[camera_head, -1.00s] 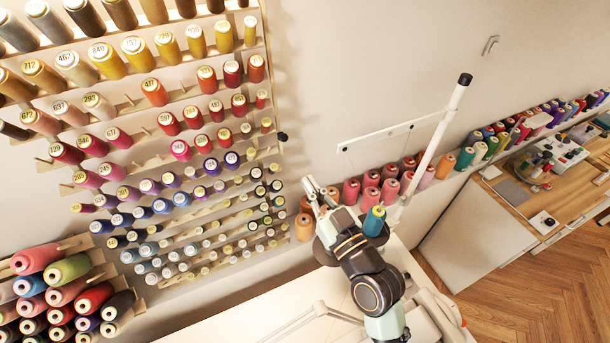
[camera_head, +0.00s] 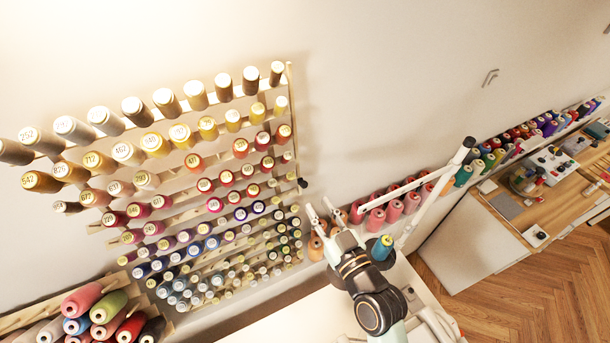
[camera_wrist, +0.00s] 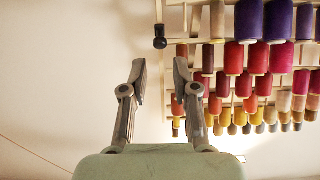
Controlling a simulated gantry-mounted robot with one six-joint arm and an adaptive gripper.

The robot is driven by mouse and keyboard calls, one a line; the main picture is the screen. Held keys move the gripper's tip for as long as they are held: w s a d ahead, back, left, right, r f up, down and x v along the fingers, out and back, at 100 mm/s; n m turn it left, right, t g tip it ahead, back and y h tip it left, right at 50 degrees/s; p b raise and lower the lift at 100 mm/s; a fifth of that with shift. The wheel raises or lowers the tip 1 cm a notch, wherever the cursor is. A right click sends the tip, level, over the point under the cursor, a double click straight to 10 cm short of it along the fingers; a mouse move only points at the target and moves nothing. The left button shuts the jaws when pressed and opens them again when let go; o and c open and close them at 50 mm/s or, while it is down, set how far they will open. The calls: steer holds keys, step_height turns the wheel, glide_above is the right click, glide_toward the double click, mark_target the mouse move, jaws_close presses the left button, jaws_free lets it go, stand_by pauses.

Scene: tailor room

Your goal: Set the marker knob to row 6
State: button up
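The marker knob (camera_head: 302,183) is a small black knob on the right edge of the wooden spool rack (camera_head: 289,75), about mid-height. I cannot tell exactly which row it is level with. My gripper (camera_head: 318,205) is just below and right of the knob in the head view, with its fingers pointing up toward the wall. In the wrist view the knob (camera_wrist: 160,42) shows beyond the fingertips, roughly centred between them. My gripper (camera_wrist: 160,70) is open there, with nothing between its fingers and the knob apart from it.
Numbered thread spools (camera_head: 191,160) fill the rack left of the knob. Pink spools (camera_head: 393,211) stand on a ledge to the right, near a white slanted bar (camera_head: 440,185). A wooden desk (camera_head: 545,205) is farther right.

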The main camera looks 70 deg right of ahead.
mark_target(305, 187)
steer(key=p+x, duration=0.1)
steer(key=x, duration=0.6)
steer(key=shift+w+p, duration=0.1)
steer(key=shift+p, duration=0.25)
jaws_close()
steer(key=shift+f, duration=0.1)
